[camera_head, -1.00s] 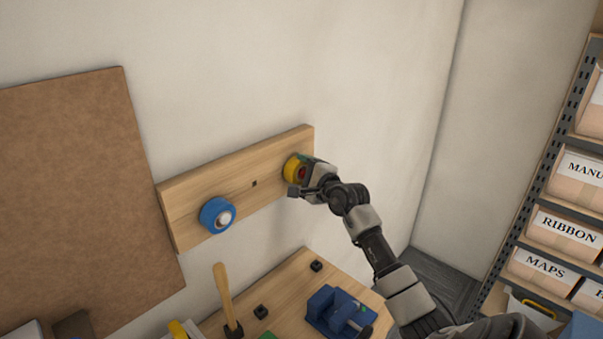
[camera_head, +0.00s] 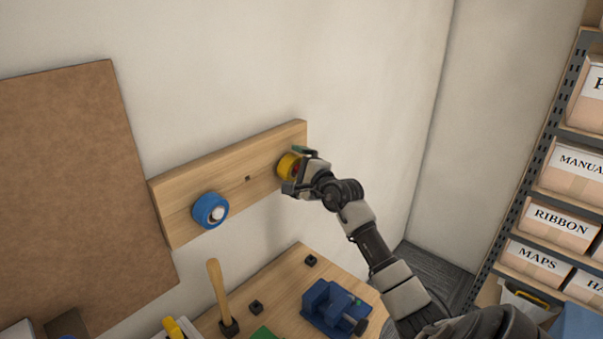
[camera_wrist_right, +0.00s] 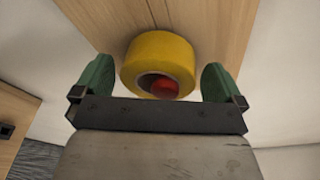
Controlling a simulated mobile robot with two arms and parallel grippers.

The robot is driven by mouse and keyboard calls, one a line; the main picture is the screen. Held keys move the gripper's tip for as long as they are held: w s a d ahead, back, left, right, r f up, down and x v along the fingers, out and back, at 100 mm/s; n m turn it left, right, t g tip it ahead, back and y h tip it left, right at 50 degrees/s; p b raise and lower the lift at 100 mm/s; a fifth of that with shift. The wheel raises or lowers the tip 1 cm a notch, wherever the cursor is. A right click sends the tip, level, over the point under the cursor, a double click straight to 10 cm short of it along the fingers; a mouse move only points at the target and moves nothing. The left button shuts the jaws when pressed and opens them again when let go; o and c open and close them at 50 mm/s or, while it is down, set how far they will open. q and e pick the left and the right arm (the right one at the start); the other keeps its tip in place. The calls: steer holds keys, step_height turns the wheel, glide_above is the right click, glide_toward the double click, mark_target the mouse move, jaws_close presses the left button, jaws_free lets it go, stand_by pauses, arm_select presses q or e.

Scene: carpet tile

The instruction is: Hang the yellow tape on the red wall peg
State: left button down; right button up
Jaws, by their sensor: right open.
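The yellow tape (camera_head: 287,167) is at the right end of the wooden wall board, around the red peg. The red peg (camera_wrist_right: 165,88) shows its round end inside the ring in the right wrist view, where the yellow tape (camera_wrist_right: 158,55) lies against the board. My right gripper (camera_head: 297,171) is at the tape in the head view and partly hides it. In the right wrist view its green fingers (camera_wrist_right: 158,80) are open, one on each side of the tape, with gaps between them and the ring. My left gripper is not in view.
A blue tape roll (camera_head: 210,210) hangs on a white peg at the left of the wooden board (camera_head: 175,208). Below are a workbench (camera_head: 292,283), a blue vise (camera_head: 333,308) and an upright hammer handle (camera_head: 218,288). Shelves with labelled boxes (camera_head: 560,222) stand at the right.

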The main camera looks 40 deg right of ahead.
steer(key=s+b, duration=0.3)
steer(key=s, duration=0.7)
steer(key=shift+s+a+r+b, duration=0.25)
steer(key=shift+s+b, duration=0.05)
steer(key=shift+b, duration=0.1)
